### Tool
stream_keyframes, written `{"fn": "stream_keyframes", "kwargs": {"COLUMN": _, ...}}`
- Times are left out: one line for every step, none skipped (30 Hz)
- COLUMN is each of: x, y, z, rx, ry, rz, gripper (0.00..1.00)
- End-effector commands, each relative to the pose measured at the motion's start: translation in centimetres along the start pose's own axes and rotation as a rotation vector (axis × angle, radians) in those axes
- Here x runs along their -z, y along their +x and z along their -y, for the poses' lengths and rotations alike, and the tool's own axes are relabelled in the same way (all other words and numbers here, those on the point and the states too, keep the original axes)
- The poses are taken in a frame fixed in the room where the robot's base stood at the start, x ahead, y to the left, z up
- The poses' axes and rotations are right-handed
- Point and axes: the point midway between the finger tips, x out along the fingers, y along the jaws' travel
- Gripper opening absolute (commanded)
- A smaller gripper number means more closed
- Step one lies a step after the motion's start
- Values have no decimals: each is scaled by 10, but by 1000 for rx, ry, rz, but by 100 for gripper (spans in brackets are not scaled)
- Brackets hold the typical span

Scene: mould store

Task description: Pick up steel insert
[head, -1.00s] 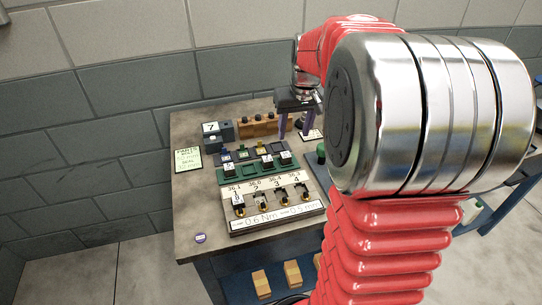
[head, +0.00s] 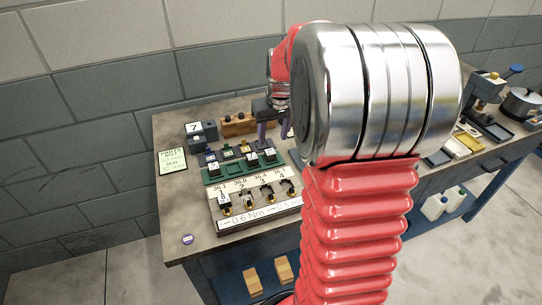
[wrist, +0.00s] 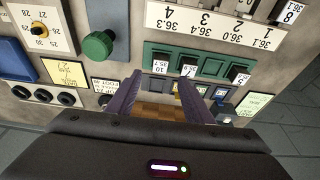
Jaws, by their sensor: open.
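I cannot tell for sure which piece is the steel insert. Several small dark blocks with white number labels sit in a green tray (head: 240,173); the tray also shows in the wrist view (wrist: 212,67). A pale rack (head: 233,190) with numbered places 1, 2 and 3 and one more holds small dark and brass-coloured pieces. My gripper (head: 271,134) is above the table just behind the tray. In the wrist view my gripper (wrist: 158,82) has its purple fingers apart with nothing held between them, and the tray lies beyond the fingertips.
A green knob (wrist: 98,45) rises left of the tray in the wrist view. A bench at the right carries a pot (head: 523,102). The table's front left corner is mostly clear.

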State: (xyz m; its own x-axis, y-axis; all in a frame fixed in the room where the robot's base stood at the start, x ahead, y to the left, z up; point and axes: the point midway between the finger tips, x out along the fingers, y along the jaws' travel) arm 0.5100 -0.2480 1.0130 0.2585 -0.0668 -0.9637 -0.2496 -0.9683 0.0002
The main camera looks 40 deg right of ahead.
Motion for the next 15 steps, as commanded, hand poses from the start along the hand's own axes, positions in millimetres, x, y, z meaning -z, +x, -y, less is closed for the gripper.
{"fn": "stream_keyframes", "kwargs": {"x": -1, "y": 9, "z": 0, "rx": 1, "ry": 0, "rz": 4, "gripper": 47}}
{"fn": "stream_keyframes", "kwargs": {"x": -1, "y": 14, "z": 0, "rx": 1, "ry": 0, "rz": 3, "gripper": 47}}
{"fn": "stream_keyframes", "kwargs": {"x": -1, "y": 19, "z": 0, "rx": 1, "ry": 0, "rz": 3, "gripper": 47}}
{"fn": "stream_keyframes", "kwargs": {"x": 0, "y": 22, "z": 0, "rx": 1, "ry": 0, "rz": 2, "gripper": 47}}
{"fn": "stream_keyframes", "kwargs": {"x": 0, "y": 25, "z": 0, "rx": 0, "ry": 0, "rz": 1, "gripper": 47}}
{"fn": "stream_keyframes", "kwargs": {"x": 0, "y": 28, "z": 0, "rx": 0, "ry": 0, "rz": 1, "gripper": 47}}
{"fn": "stream_keyframes", "kwargs": {"x": 0, "y": 30, "z": 0, "rx": 0, "ry": 0, "rz": 1, "gripper": 47}}
{"fn": "stream_keyframes", "kwargs": {"x": 0, "y": 31, "z": 0, "rx": 0, "ry": 1, "rz": 1, "gripper": 47}}
{"fn": "stream_keyframes", "kwargs": {"x": 0, "y": 32, "z": 0, "rx": 0, "ry": 1, "rz": 0, "gripper": 47}}
{"fn": "stream_keyframes", "kwargs": {"x": 0, "y": 32, "z": 0, "rx": 0, "ry": 1, "rz": 0, "gripper": 47}}
{"fn": "stream_keyframes", "kwargs": {"x": 0, "y": 32, "z": 0, "rx": 0, "ry": 1, "rz": 0, "gripper": 47}}
{"fn": "stream_keyframes", "kwargs": {"x": 0, "y": 32, "z": 0, "rx": 0, "ry": 1, "rz": 0, "gripper": 47}}
{"fn": "stream_keyframes", "kwargs": {"x": 0, "y": 32, "z": 0, "rx": 0, "ry": 1, "rz": 0, "gripper": 47}}
{"fn": "stream_keyframes", "kwargs": {"x": 0, "y": 32, "z": -1, "rx": 0, "ry": 1, "rz": 0, "gripper": 47}}
{"fn": "stream_keyframes", "kwargs": {"x": 0, "y": 32, "z": -1, "rx": 0, "ry": 1, "rz": 0, "gripper": 47}}
